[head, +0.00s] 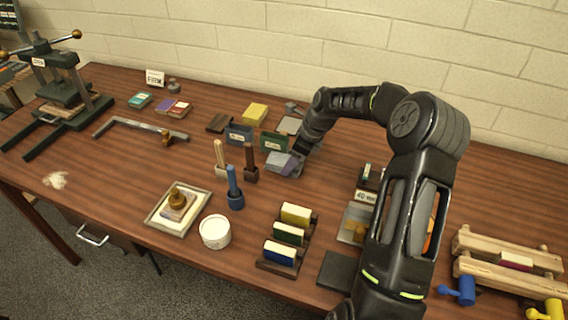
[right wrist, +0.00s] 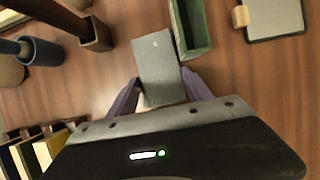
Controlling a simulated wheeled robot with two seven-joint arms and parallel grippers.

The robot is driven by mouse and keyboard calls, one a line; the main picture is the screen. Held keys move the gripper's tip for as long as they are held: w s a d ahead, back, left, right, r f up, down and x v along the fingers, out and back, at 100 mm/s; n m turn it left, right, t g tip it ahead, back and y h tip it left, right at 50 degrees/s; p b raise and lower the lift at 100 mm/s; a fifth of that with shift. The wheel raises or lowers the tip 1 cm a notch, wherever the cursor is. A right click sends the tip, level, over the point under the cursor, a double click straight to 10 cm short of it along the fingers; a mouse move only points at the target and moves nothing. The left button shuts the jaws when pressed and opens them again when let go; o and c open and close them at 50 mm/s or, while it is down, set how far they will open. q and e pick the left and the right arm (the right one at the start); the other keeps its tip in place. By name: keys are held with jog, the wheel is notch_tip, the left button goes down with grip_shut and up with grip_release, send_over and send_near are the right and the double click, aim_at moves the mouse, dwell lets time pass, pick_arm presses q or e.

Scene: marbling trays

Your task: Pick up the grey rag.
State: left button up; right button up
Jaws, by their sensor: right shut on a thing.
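The grey rag (right wrist: 158,68) is a flat, rectangular grey piece with a small pale spot near its far end. It lies between the two purple fingers of my right gripper (right wrist: 160,92) in the right wrist view. In the head view my right gripper (head: 285,163) is at the middle of the table, just in front of the green box, with the rag (head: 279,170) at its fingers. The right gripper is shut on the rag. I cannot tell whether the rag is clear of the tabletop. My left gripper is in neither view.
A green box (right wrist: 193,28) stands close beside the rag. A brown holder (head: 251,174) and blue holder (head: 235,200) with upright tools stand to the left. A rack of colored blocks (head: 262,264) is in front.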

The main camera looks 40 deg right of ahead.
jog(key=shift+c, duration=1.2)
jog(key=shift+r, duration=0.1)
notch_tip(320, 180, up, 10)
jog(key=b, duration=0.1)
jog(key=shift+b, duration=0.4)
jog(key=o, duration=0.7)
jog(key=c, duration=0.5)
jog(key=shift+f, duration=0.2)
jog(key=shift+c, duration=0.2)
